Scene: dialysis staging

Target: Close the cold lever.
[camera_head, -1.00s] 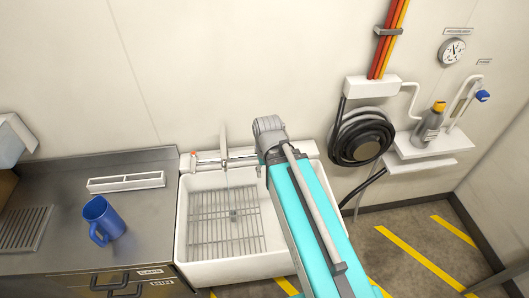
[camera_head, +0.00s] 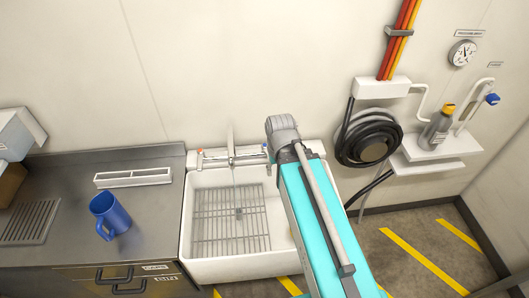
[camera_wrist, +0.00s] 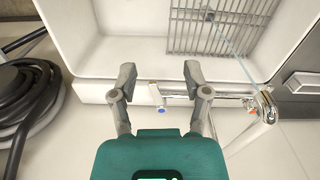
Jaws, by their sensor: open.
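The cold lever (camera_wrist: 156,93) is a short pale handle with a blue dot, at the right end of the chrome tap (camera_head: 232,158) on the sink's back edge. In the wrist view it lies between and just below the fingertips of my gripper (camera_wrist: 160,73). My gripper is open, with a finger on either side of the lever in the picture; I cannot tell whether either touches it. In the head view my arm hides the gripper. A thin water stream (camera_wrist: 238,62) runs from the tap into the white sink (camera_head: 228,272). The red-marked lever (camera_head: 199,154) is at the left end.
A wire rack (camera_head: 220,222) lies in the sink. A steel counter (camera_head: 60,190) on the left holds a blue jug (camera_head: 110,216) and a white tray (camera_head: 132,177). A black coiled hose (camera_head: 366,140) hangs right of the sink, beside a white shelf (camera_head: 436,146) with a bottle.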

